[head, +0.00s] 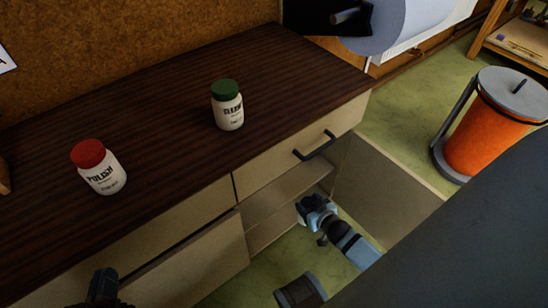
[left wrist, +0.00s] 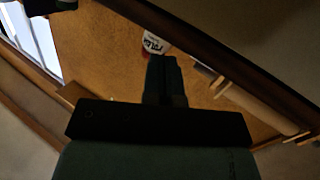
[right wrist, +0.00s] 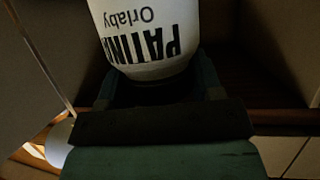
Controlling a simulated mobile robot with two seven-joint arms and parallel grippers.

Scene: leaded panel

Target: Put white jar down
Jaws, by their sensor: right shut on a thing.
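A white jar (right wrist: 148,35) lettered PATINA fills the top of the right wrist view, between the fingers of my right gripper (right wrist: 160,90). That gripper (head: 312,208) is at the open compartment under the drawer in the head view; the jar cannot be made out there. My left gripper (head: 103,285) is low at the front left of the cabinet. Its fingers (left wrist: 165,75) look together and empty in the left wrist view. A red-lidded white jar (head: 102,172) lettered POLISH and a green-lidded white jar (head: 229,110) stand upright on the cabinet top.
The dark wood cabinet top (head: 165,120) is mostly clear around the two jars. A shelf (head: 285,190) shows inside the open compartment, with an open door (head: 380,190) on its right. An orange bin (head: 485,125) stands on the floor at right.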

